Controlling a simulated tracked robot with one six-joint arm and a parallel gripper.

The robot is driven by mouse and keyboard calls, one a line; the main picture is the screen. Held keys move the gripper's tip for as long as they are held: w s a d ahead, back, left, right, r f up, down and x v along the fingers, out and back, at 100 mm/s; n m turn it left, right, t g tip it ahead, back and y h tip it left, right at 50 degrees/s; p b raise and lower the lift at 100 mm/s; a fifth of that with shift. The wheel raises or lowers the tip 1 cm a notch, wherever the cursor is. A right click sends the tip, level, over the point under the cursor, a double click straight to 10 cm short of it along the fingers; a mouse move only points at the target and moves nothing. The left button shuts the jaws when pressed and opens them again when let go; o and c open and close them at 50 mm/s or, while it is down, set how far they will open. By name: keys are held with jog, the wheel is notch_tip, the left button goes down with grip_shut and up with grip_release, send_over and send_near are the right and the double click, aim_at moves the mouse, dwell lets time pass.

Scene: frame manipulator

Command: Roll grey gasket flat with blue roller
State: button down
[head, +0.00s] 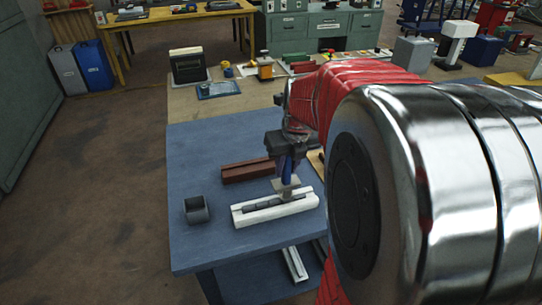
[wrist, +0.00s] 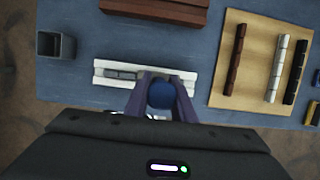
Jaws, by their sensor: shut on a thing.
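A white frame (head: 248,219) lies on the blue tabletop, and it also shows in the wrist view (wrist: 104,66). A grey gasket (head: 262,204) lies along its channel; its left part shows in the wrist view (wrist: 121,74). My gripper (head: 287,160) is shut on the blue roller (wrist: 161,94), whose round blue top sits between the fingers. The roller stands over the frame, right of its middle in the head view. I cannot tell whether the roller touches the gasket. The gasket's right part is partly hidden by the fingers in the wrist view.
A brown frame (head: 247,171) lies behind the white one. A dark grey open box (head: 196,210) stands to the left near the table edge. A tan board (wrist: 262,60) with brown, white and black strips lies to the right in the wrist view.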

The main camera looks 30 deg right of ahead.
jog(key=shift+f, duration=0.1)
dwell(0.4)
jog(key=shift+w+a, duration=0.2)
jog(key=shift+a, duration=0.6)
jog(key=shift+w+a, duration=0.2)
jog(key=shift+a, duration=0.6)
jog(key=shift+f, duration=0.1)
